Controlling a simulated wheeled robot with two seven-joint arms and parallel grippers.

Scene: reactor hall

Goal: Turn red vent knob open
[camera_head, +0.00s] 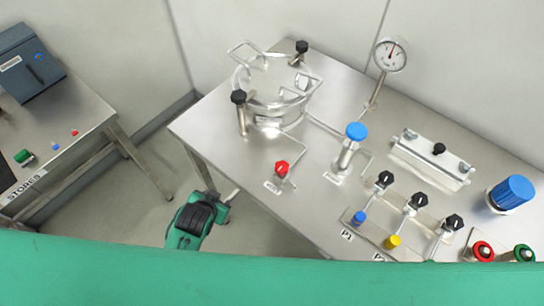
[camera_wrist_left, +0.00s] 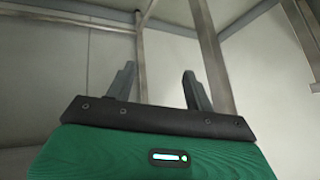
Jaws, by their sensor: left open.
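The red vent knob (camera_head: 282,167) stands on a short metal stem near the front left of the steel bench, with a small label in front of it. My left gripper (camera_head: 232,196) is below and to the left of the knob, off the bench's front edge and apart from it. In the left wrist view its two fingers (camera_wrist_left: 158,88) stand apart with nothing between them. The knob does not show in that view. My right gripper is not in view.
The steel bench (camera_head: 330,205) carries a clamped glass vessel (camera_head: 268,95), a blue knob (camera_head: 356,131), a gauge (camera_head: 391,54) and several black-knobbed valves on the right. Bench legs (camera_wrist_left: 212,55) rise close to the left gripper. A stores table (camera_head: 85,105) stands left.

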